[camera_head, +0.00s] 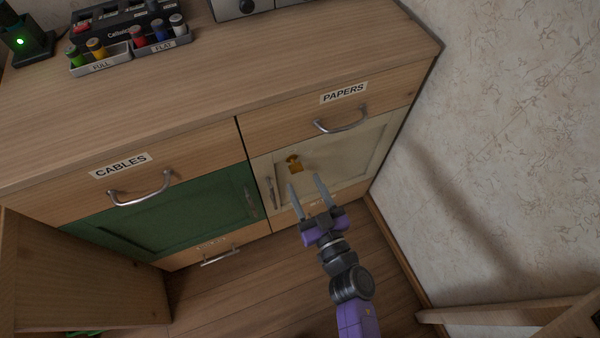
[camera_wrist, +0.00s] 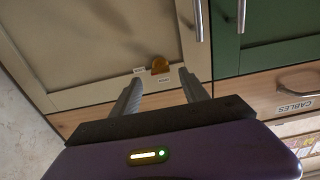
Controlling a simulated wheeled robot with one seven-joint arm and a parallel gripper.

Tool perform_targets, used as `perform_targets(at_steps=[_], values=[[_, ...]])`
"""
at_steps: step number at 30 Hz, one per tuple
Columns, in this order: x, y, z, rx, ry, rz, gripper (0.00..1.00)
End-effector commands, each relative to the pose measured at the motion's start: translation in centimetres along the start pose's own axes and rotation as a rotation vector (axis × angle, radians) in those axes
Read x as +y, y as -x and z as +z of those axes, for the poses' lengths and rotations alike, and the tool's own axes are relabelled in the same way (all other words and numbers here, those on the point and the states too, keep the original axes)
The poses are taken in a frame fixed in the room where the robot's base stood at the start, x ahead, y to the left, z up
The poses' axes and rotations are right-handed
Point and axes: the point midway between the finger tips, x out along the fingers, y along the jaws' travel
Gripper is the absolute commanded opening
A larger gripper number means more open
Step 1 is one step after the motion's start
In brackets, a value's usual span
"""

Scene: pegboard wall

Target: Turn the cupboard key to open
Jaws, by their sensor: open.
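The brass cupboard key (camera_head: 294,163) sits in the upper part of the cream cupboard door (camera_head: 345,160), under the PAPERS drawer.
The PAPERS drawer (camera_head: 380,108) with its bar handle (camera_head: 342,122) is above the door. A green door (camera_head: 170,210) and the CABLES drawer (camera_head: 190,150) are to the left. A wall (camera_head: 500,120) is close on the right. An open wooden panel (camera_head: 70,270) stands at lower left.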

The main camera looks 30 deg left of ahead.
Motion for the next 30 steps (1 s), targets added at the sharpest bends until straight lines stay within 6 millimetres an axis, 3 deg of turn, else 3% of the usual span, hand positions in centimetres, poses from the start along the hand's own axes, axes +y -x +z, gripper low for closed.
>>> perform_targets(at_steps=[3, 9, 20, 28, 30], values=[[0.0, -2.0, 0.2, 0.002, 0.001, -0.001, 0.53], [0.0, -4.0, 0.2, 0.0, 0.0, -0.001, 0.53], [0.0, -4.5, 0.0, 0.0, 0.0, 0.0, 0.53], [0.0, -4.5, 0.0, 0.0, 0.0, 0.0, 0.0], [0.0, -4.5, 0.0, 0.0, 0.0, 0.0, 0.0]])
